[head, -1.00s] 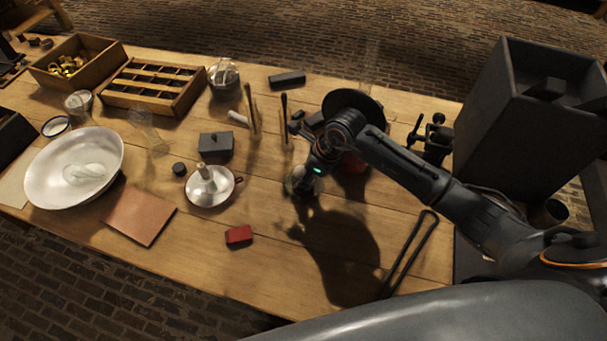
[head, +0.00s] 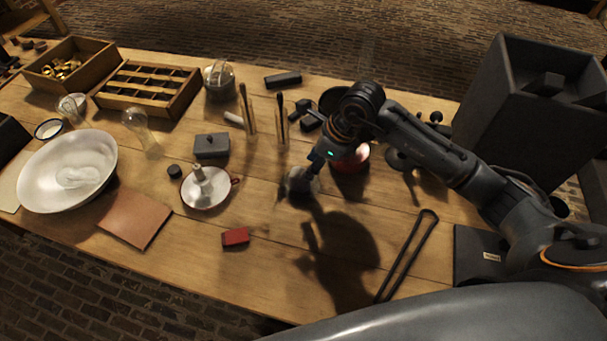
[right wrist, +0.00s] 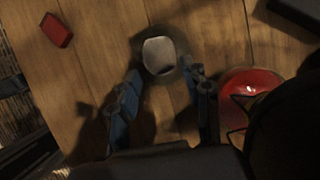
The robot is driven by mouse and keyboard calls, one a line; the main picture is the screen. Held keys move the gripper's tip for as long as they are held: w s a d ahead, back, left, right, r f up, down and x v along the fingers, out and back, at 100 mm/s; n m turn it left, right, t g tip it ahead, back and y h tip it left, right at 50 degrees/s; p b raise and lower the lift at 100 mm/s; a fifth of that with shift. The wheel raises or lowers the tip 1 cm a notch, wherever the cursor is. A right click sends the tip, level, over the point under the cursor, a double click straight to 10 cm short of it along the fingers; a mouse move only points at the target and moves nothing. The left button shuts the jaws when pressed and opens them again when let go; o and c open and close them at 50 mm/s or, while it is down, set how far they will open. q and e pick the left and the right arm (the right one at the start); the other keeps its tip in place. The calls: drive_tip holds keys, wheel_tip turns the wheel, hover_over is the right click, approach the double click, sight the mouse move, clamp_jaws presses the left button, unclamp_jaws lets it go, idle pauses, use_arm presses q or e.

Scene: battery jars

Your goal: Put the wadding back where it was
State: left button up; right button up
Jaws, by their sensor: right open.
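My right gripper (head: 302,184) is low over the middle right of the table in the head view. In the right wrist view its two fingers (right wrist: 163,85) are spread apart, with nothing held. Just beyond the fingertips is a round vessel with a pale, whitish top (right wrist: 159,56); I cannot tell whether the pale part is wadding. The gripper mostly hides this spot in the head view. My left gripper is not in view.
A red pot (head: 352,162) stands close beside my right gripper. A red block (head: 235,236), a white candle dish (head: 205,202) and long black tongs (head: 408,258) lie around. A tall dark box (head: 500,110) stands at the right. The front middle table is fairly clear.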

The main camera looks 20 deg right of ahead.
drive_tip(key=v, duration=0.5)
drive_tip(key=shift+b, duration=0.3)
drive_tip(key=shift+a+f, duration=0.1)
